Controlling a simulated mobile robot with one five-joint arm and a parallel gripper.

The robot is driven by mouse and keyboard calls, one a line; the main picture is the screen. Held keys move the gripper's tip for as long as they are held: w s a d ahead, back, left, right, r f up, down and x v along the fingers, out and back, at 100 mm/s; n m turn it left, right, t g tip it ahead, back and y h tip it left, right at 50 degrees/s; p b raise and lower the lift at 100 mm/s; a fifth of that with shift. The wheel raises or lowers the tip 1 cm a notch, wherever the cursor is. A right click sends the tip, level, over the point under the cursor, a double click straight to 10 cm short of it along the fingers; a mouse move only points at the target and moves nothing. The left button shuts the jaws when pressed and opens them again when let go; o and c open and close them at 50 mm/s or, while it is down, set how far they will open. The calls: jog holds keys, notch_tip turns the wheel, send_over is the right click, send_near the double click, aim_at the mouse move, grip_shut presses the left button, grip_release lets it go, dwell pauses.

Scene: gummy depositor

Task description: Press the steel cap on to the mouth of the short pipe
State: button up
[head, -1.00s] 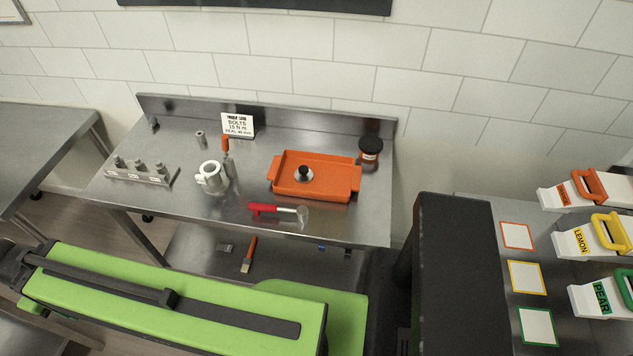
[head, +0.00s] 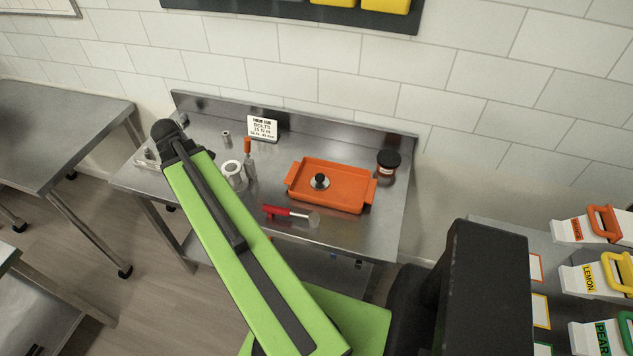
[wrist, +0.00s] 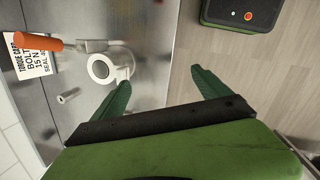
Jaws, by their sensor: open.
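A round steel piece with a black knob (head: 320,181), which looks like the cap, lies in the orange tray (head: 360,205) on the steel table. A short white pipe (head: 232,172) with a side piece stands left of the tray; its round open mouth faces up in the wrist view (wrist: 101,68). My gripper (wrist: 161,76) is open with nothing between its green fingers. In the wrist view its left fingertip appears close to the pipe's side, but I cannot tell the height gap. My arm hides the gripper in the head view.
A small steel cylinder (head: 226,138), a card (head: 262,128) and an orange-handled tool (head: 249,155) are near the pipe. A red-handled tool (head: 290,213) lies in front of the tray. A dark jar (head: 388,162) stands at its right. My arm partly covers a block at the table's left.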

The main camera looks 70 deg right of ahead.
jog(key=s+d+r+n+g+p, duration=0.1)
jog(key=s+d+r+n, duration=0.15)
jog(key=s+d, duration=1.05)
jog(key=n+g, duration=0.2)
send_near(318, 177)
jog(key=shift+m+h, duration=0.25)
jog(key=shift+h, duration=0.15)
jog(key=b+x, duration=0.2)
jog(key=b, duration=0.1)
jog(key=b+x, duration=0.2)
jog(key=b, duration=0.2)
jog(key=b+x, duration=0.2)
jog(key=b, duration=0.2)
jog(key=shift+s, duration=0.35)
jog(key=shift+d+r+t, duration=0.1)
jog(key=shift+t, duration=0.2)
jog(key=b+x, duration=0.4)
jog(key=shift+w+a+f, duration=0.1)
jog(key=shift+a+f, duration=0.2)
jog(key=shift+f, duration=0.25)
jog(key=shift+d+f+b, duration=0.1)
jog(key=shift+f+b, duration=0.15)
jog(key=shift+b, duration=0.25)
jog(key=shift+r, duration=0.2)
jog(key=shift+c, duration=0.5)
jog(key=c, duration=1.5)
